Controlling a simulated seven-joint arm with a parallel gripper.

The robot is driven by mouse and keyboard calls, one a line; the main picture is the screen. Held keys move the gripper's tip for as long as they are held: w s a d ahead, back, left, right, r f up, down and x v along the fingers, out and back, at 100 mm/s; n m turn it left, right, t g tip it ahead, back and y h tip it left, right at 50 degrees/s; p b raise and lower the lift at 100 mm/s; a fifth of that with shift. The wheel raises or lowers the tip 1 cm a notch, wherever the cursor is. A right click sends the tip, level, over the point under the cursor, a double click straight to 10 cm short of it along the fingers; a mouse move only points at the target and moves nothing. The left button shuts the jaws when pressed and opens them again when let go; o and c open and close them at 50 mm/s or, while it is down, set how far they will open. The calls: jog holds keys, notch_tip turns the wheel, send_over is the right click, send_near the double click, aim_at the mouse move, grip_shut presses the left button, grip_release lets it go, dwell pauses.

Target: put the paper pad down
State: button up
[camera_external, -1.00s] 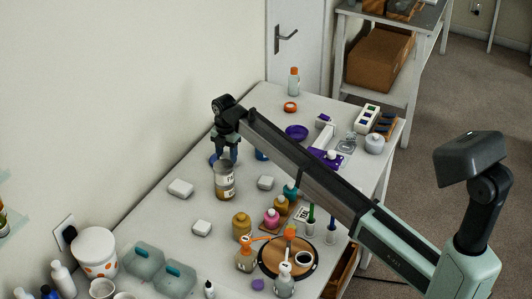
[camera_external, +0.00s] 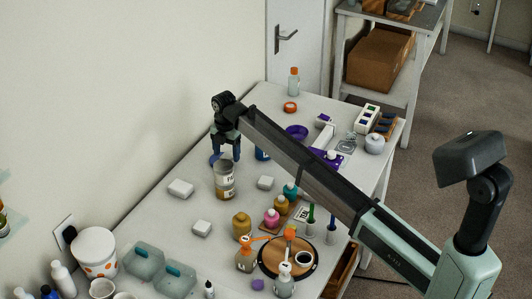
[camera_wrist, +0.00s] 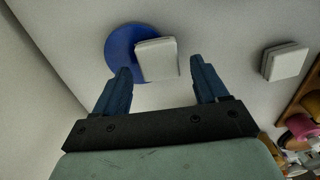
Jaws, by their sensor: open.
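A white paper pad (camera_wrist: 157,59) lies below my gripper in the wrist view. It overlaps the right part of a round blue disc (camera_wrist: 118,48) and reaches past its edge. My gripper (camera_wrist: 161,69) is open, with one blue finger to each side of the pad and a gap on both sides. In the external view my gripper (camera_external: 227,157) points down behind the labelled jar (camera_external: 225,182). There the blue disc (camera_external: 214,160) shows only in part, and I cannot make out the pad beneath the fingers.
Other white pads (camera_external: 180,188) lie on the table, one seen at right in the wrist view (camera_wrist: 285,61). The jar stands close in front of my gripper. Paint bottles (camera_external: 242,226) and a round wooden board (camera_external: 270,264) stand nearer the camera. The wall runs along the left.

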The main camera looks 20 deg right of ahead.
aim_at(227, 157)
notch_tip(227, 157, up, 11)
dwell(0.4)
jog(key=shift+f, duration=0.1)
